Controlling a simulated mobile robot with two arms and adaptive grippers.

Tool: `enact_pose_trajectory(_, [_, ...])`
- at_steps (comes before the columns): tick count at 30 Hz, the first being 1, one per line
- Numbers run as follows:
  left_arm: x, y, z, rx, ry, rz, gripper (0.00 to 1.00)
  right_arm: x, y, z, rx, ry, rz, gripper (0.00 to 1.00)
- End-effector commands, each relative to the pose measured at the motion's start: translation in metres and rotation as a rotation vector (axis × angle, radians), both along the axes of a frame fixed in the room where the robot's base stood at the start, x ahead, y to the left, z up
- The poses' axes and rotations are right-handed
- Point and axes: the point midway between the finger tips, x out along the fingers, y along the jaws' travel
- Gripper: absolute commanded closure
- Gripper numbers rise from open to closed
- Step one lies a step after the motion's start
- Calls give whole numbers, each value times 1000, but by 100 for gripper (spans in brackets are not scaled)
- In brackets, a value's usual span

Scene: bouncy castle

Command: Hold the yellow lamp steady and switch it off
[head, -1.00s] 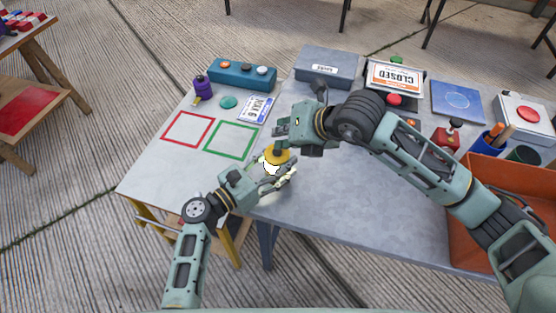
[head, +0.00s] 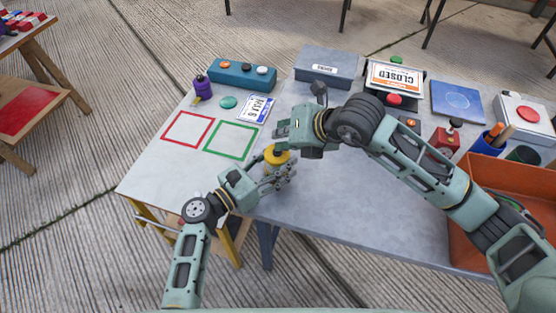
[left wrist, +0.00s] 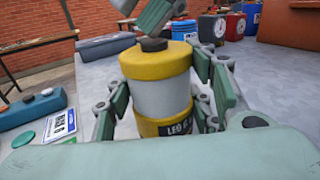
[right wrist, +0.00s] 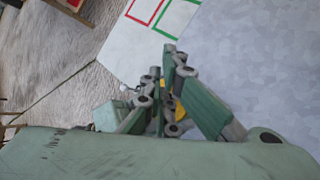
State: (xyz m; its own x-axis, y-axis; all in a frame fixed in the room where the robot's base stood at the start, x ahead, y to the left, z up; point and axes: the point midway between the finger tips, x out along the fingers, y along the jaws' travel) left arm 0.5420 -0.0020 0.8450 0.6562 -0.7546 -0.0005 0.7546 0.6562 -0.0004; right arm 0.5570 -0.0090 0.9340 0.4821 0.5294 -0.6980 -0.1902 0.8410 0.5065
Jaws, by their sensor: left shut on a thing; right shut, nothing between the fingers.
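The yellow lamp (head: 277,156) stands upright on the grey table; it has a yellow top and base with a pale grey, unlit body. It fills the middle of the left wrist view (left wrist: 162,97), with a dark button (left wrist: 153,44) on its top. My left gripper (head: 276,176) is shut on the lamp, one finger on each side of its body. My right gripper (head: 280,142) is shut and empty, pointing down at the lamp's top. In the left wrist view its tips (left wrist: 150,22) are at or just above the button; contact is unclear. In the right wrist view its fingers mostly hide the lamp (right wrist: 180,110).
Red (head: 165,126) and green (head: 206,151) outlined squares lie clear to the left. Behind are a purple bottle (head: 203,88), a teal button box (head: 243,74) and a grey box (head: 327,66). An orange bin (head: 481,180) stands at right. The table's front is clear.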

Motion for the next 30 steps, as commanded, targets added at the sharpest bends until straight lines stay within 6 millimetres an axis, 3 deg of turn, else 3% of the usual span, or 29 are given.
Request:
enact_pose_trajectory(14, [0, 0, 0, -1, 1, -1, 89, 0, 0, 11, 2, -2, 1, 100])
enact_pose_trajectory(30, [0, 0, 0, -1, 1, 0, 89, 0, 1, 62, 2, -3, 1, 100])
